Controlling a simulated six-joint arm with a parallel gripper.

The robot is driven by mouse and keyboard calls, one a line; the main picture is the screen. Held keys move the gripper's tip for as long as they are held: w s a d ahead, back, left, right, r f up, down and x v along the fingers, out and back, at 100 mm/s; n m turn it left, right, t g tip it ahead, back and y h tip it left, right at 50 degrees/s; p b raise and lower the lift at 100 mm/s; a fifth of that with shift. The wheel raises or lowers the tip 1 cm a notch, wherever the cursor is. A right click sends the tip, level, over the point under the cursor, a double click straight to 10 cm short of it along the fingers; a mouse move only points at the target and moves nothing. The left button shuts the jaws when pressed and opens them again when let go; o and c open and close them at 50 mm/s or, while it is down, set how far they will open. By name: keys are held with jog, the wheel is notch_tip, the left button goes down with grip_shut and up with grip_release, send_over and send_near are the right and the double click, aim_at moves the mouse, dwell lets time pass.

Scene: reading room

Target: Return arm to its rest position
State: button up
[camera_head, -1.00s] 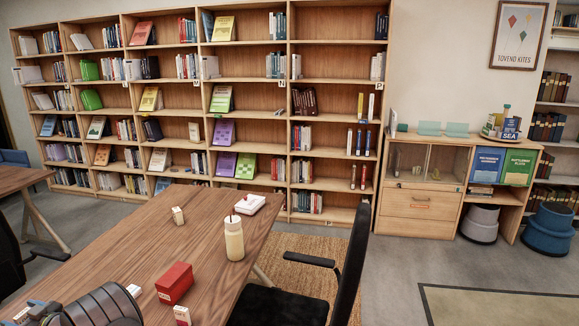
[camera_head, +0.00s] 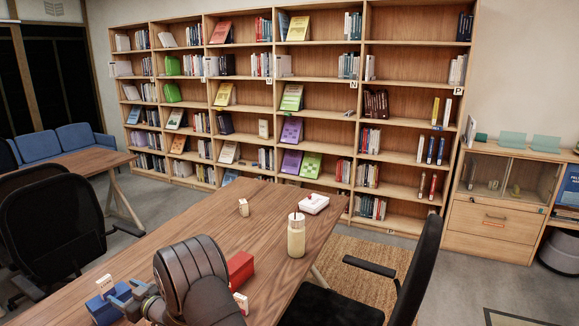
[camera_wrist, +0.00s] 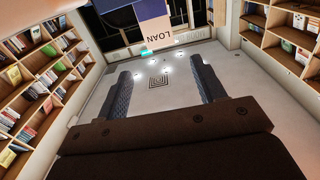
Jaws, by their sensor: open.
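My arm shows at the bottom of the head view as a large dark ribbed link. At its left, my gripper (camera_head: 122,296) shows small in blue-grey and is open; its jaws are only partly clear. It is close to a blue box (camera_head: 102,311) on the wooden table (camera_head: 185,238); I cannot tell whether they touch. I see nothing held. The wrist view looks across the room toward shelves and a pale surface with lights, with a dark brown part filling its bottom.
A red box (camera_head: 240,268) stands partly hidden behind my arm. A cream bottle (camera_head: 296,236), a white case (camera_head: 314,204) and a small block (camera_head: 243,207) stand farther back. A black chair (camera_head: 405,275) is at the right. The table's middle is clear.

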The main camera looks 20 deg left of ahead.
aim_at(105, 281)
jog(key=a, duration=1.1)
jog(key=shift+a, duration=0.1)
notch_tip(105, 281, up, 4)
jog(key=shift+r, duration=0.25)
jog(key=w+d+r, duration=0.7)
jog(key=w+d, duration=0.1)
jog(key=d, duration=0.1)
notch_tip(105, 281, up, 20)
jog(key=w+d+m+t, duration=0.1)
jog(key=w+d+t, duration=0.1)
jog(key=w+d, duration=0.3)
jog(key=w, duration=0.3)
jog(key=shift+w+m+t, duration=0.3)
jog(key=shift+w, duration=0.1)
